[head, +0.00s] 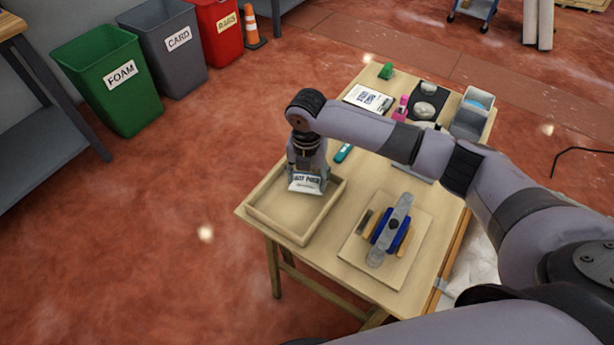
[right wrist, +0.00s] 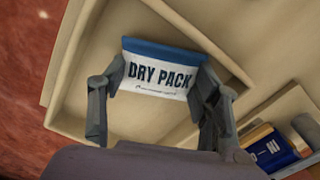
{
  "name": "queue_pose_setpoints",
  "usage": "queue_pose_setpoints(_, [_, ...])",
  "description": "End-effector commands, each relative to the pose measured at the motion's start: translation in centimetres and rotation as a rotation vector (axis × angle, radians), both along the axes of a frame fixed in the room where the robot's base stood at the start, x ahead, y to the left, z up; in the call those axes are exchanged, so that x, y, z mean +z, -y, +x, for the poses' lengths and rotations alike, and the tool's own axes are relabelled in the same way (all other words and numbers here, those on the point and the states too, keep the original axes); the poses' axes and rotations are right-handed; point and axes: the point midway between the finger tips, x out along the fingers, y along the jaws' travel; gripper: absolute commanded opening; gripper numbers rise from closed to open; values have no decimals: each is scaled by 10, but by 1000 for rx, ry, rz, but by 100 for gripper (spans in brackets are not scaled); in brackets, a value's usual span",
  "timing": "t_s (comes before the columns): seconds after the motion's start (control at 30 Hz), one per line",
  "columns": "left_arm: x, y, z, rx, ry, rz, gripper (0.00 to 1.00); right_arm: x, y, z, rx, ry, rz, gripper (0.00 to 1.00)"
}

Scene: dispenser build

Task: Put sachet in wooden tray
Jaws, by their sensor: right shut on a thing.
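The sachet (right wrist: 156,70) is white with a blue top band and reads "DRY PACK" in the right wrist view. In the head view the sachet (head: 305,182) shows below my right gripper (head: 308,176). My right gripper (right wrist: 158,95) is shut on the sachet, with one finger at each side of it. The sachet is over the inside of the wooden tray (head: 275,228); I cannot tell whether it touches the tray floor. The tray's wall (right wrist: 190,27) also shows in the right wrist view. My left gripper is not in view.
A board (head: 355,258) with a blue, yellow and grey assembly (head: 390,230) lies right of the tray.

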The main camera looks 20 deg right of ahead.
Motion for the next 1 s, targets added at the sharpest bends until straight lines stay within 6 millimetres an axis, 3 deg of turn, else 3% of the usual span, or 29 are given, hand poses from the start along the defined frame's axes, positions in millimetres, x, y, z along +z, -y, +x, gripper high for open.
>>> queue_pose_setpoints(0.17, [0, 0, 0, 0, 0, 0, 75, -3, 0, 0, 0, -1, 0, 30])
queue_pose_setpoints(0.2, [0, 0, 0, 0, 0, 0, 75, -3, 0, 0, 0, -1, 0, 60])
queue_pose_setpoints(0.47, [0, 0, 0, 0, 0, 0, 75, -2, 0, 0, 0, -1, 0, 77])
queue_pose_setpoints(0.8, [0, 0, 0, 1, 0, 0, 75, -1, 0, 0, 0, 0, 0, 78])
queue_pose_setpoints(1.0, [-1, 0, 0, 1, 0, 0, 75, 23, 0, 1, 0, 3, 2, 78])
